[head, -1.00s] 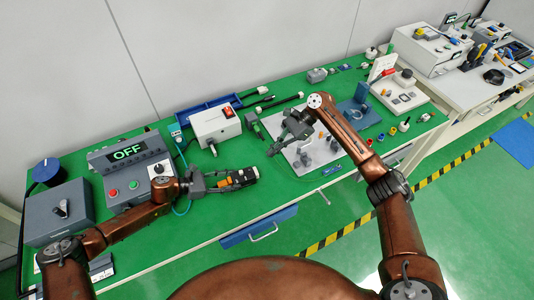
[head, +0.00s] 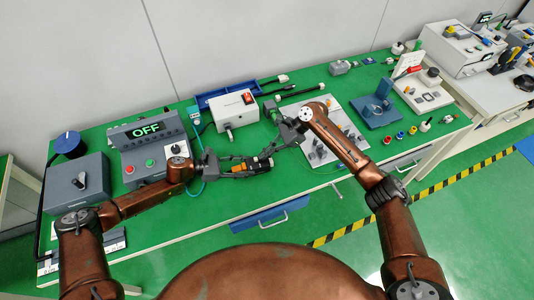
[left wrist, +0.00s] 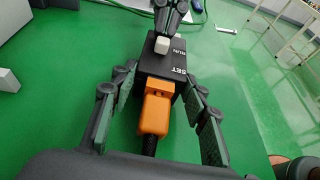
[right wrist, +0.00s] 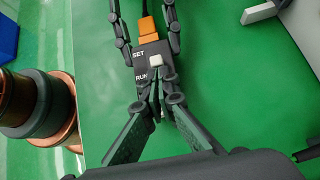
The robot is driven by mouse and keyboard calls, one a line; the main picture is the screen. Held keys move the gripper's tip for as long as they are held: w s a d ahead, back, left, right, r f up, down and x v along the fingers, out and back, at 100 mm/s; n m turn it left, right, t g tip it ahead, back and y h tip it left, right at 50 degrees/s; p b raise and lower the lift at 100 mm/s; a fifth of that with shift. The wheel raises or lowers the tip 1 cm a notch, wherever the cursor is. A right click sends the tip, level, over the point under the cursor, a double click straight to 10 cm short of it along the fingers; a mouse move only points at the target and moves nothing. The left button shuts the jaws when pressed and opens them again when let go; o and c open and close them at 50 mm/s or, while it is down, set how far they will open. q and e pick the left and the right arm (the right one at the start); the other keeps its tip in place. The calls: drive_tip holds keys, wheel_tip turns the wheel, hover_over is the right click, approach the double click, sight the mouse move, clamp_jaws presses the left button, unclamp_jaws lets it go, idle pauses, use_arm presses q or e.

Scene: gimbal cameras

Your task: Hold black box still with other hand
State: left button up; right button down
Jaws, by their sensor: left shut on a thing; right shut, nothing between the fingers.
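The black box (head: 265,162) has a small white switch (left wrist: 162,45) between the SET and RUN labels. An orange plug (left wrist: 155,108) with a black cable sits in its near end. My left gripper (head: 250,165) is shut on the black box, a finger on each long side, and holds it over the green bench. My right gripper (right wrist: 157,92) is shut with nothing between its fingers. Its tips are at the RUN end of the box, close to the white switch (right wrist: 155,61). I cannot tell whether they touch it.
A grey unit (head: 150,145) with a green OFF display stands on the bench (head: 215,215) at the left. A white power box (head: 233,108) with a red switch, a blue tray (head: 215,94) and a grey plate (head: 335,115) with parts lie behind and right. The bench's front strip is clear.

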drive_tip(key=shift+s+a, duration=0.15)
drive_tip(key=shift+a, duration=0.4)
drive_tip(key=shift+s+a, duration=0.15)
drive_tip(key=shift+a, duration=0.4)
drive_tip(key=shift+w+d, duration=0.1)
drive_tip(key=shift+d, duration=0.25)
drive_tip(key=d, duration=0.2)
drive_tip(key=w+d+r, duration=0.1)
drive_tip(key=d, duration=0.1)
drive_tip(key=shift+d, duration=0.1)
drive_tip(key=v, duration=0.8)
drive_tip(key=shift+d+r, duration=0.25)
drive_tip(key=shift+r, duration=0.05)
use_arm(q)
drive_tip(key=o, duration=1.4)
drive_tip(key=shift+c, duration=0.2)
